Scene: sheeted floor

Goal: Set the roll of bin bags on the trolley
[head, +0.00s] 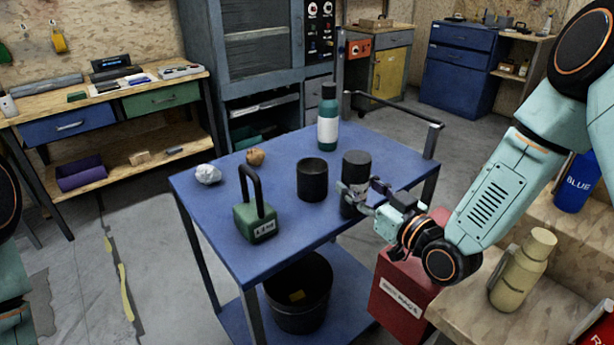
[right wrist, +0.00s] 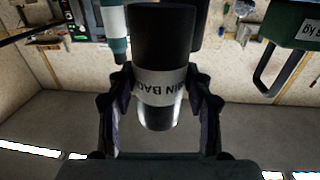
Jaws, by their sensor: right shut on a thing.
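The roll of bin bags (head: 356,168) is a black upright cylinder with a white label, at the near right part of the blue trolley's top (head: 300,226). My right gripper (head: 355,194) is shut around its lower part. In the right wrist view the roll (right wrist: 163,40) stands between the two fingers (right wrist: 160,105), its "BIN BAGS" label upside down. I cannot tell whether its base touches the trolley top; the gripper hides part of it. Only a bit of my left arm shows at the left edge; its gripper is out of view.
On the trolley stand a black cup (head: 312,180) close left of the roll, a green bottle (head: 328,118), a green weight (head: 256,220), a crumpled white ball (head: 208,174) and a brown lump (head: 255,157). A black bin (head: 299,295) is on the lower shelf. A red box (head: 402,285) stands right.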

